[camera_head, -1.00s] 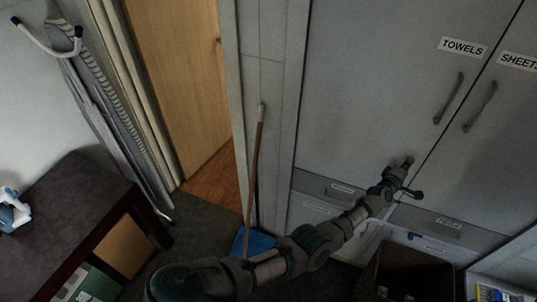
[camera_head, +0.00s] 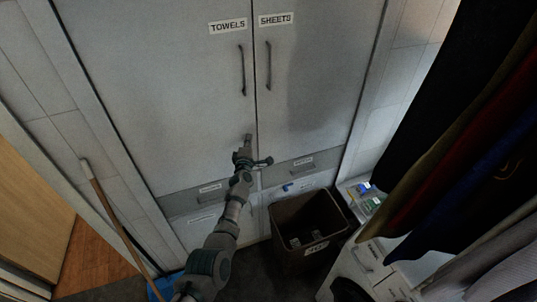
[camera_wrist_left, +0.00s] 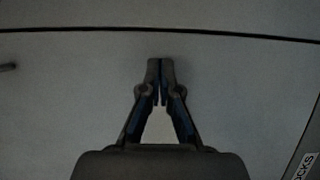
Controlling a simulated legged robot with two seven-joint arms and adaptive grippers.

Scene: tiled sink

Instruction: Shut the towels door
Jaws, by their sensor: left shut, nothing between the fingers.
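The towels door (camera_head: 165,90) is the left grey door of a tall cupboard, with a TOWELS label (camera_head: 228,26) and a dark vertical handle (camera_head: 242,70). It looks flush with the sheets door (camera_head: 310,80), with a thin dark seam between them. My left gripper (camera_head: 248,140) is at the lower right part of the towels door, near the seam and below the handle. In the left wrist view the gripper (camera_wrist_left: 160,64) has its fingertips together and empty, in front of a grey panel. I cannot tell whether the tips touch the door. The right gripper is not visible.
Drawers (camera_head: 207,190) lie below the doors. A brown bin (camera_head: 308,225) stands on the floor in front, right of my left arm. Hanging clothes (camera_head: 440,130) and a white washing machine (camera_head: 375,270) take up the right. A broom (camera_head: 105,200) leans at the left.

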